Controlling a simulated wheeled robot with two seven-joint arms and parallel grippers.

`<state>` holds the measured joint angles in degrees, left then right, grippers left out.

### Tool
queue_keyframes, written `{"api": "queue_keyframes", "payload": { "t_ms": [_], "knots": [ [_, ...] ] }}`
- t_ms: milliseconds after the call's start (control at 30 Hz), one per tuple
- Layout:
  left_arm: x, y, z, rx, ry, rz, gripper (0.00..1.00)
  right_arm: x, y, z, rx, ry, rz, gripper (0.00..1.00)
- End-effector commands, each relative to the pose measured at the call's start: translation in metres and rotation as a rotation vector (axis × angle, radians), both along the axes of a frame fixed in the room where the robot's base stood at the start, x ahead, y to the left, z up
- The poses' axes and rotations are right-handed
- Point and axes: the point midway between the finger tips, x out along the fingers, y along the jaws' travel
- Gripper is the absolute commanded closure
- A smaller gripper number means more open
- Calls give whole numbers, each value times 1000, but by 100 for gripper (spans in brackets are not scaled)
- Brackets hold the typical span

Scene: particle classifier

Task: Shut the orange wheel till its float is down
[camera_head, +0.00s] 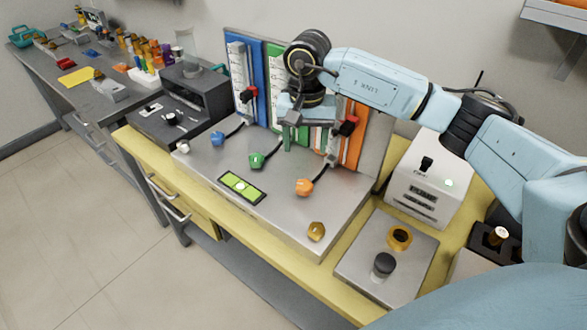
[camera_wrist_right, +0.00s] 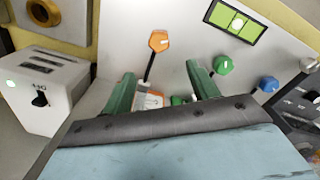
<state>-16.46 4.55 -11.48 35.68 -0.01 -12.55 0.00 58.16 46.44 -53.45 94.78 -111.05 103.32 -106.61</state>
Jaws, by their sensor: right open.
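The orange wheel (camera_head: 304,186) is a small knob on a stalk at the front right of the grey panel. In the right wrist view the orange wheel (camera_wrist_right: 159,41) lies beyond the fingertips, apart from them. My right gripper (camera_head: 304,138) is open and empty. It hangs above and behind the wheel, in front of the coloured back plates. In the right wrist view its green fingers (camera_wrist_right: 162,85) are spread wide. The orange plate (camera_head: 353,146) is partly covered by my gripper and arm, and I cannot make out its float. My left gripper is not in view.
A green wheel (camera_head: 257,160) and a blue wheel (camera_head: 217,139) stand left of the orange one. A green level (camera_head: 241,187) lies on the panel. A white box (camera_head: 425,185) stands at the right. Bare panel surrounds the orange wheel's front.

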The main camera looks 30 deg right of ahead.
Motion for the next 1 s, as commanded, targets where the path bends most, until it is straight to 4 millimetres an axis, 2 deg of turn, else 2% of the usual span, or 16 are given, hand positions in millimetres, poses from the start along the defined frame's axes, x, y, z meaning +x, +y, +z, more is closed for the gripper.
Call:
{"api": "queue_keyframes", "payload": {
  "t_ms": [100, 267, 400, 600, 800, 1000],
  "knots": [
    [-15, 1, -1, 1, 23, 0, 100, -1, 1, -19, 2, 6, -1, 41],
    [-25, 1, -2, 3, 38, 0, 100, -2, 1, -54, 3, 6, -2, 41],
    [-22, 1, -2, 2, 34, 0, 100, -1, 1, -83, 5, 7, -4, 41],
    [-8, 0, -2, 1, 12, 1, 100, -1, 1, -114, 4, 3, -4, 41],
    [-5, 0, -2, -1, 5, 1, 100, 0, 1, -127, 5, 2, -3, 41],
    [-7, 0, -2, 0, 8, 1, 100, 0, 1, -128, 4, 1, -3, 41]
  ]
}}
